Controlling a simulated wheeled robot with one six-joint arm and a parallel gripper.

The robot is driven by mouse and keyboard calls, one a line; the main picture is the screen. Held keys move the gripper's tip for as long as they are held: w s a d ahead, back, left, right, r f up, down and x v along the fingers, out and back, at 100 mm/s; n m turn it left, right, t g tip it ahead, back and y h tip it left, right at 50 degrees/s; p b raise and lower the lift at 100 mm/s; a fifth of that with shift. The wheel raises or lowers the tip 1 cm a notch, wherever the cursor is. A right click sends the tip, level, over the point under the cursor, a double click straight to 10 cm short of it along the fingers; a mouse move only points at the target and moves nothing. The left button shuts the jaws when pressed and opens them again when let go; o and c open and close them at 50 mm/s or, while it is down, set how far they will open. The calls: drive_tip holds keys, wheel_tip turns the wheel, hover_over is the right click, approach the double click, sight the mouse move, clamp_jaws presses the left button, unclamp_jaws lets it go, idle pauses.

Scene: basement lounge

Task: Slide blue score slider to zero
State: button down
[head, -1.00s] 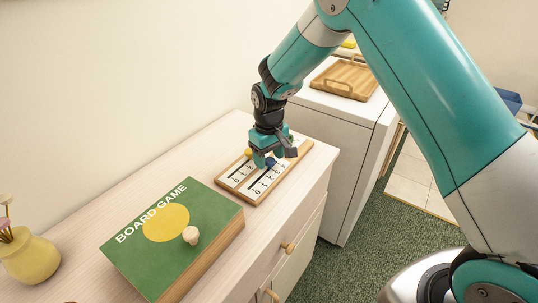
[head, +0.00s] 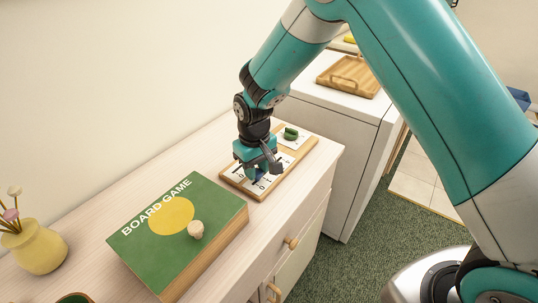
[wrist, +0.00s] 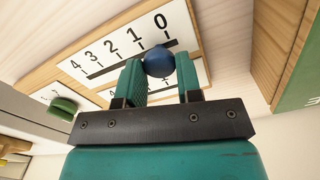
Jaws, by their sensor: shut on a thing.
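The scoreboard (head: 297,163) is a wooden-framed board with white number panels, lying on the cabinet top. In the wrist view, a white scale (wrist: 112,40) reads 4, 3, 2, 1, 0 beside a black slot. The round blue slider knob (wrist: 158,62) sits on this slot by the 0 end, with a short piece of slot showing past it. My gripper (head: 257,175) is down at the board, its two teal fingers on either side of the blue knob and shut on it. My arm and gripper hide part of the board in the head view.
A green knob (head: 290,133) sits at the board's far end. A green board game box (head: 145,235) with a pale wooden pawn (head: 196,229) on it lies close in front of the board. A yellow vase (head: 38,250) stands at the left. A white cabinet with a wooden tray (head: 349,76) stands behind.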

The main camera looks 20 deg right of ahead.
sight(252, 184)
drive_tip(key=shift+s+a, duration=0.5)
drive_tip(key=shift+a, duration=0.25)
drive_tip(key=c, duration=0.8)
unclamp_jaws()
drive_tip(key=shift+s+a, duration=0.1)
drive_tip(key=shift+a, duration=0.05)
drive_tip(key=shift+r, duration=0.2)
wheel_tip(252, 184, up, 17)
drive_tip(key=shift+r+b, duration=0.1)
drive_tip(key=shift+b, duration=0.4)
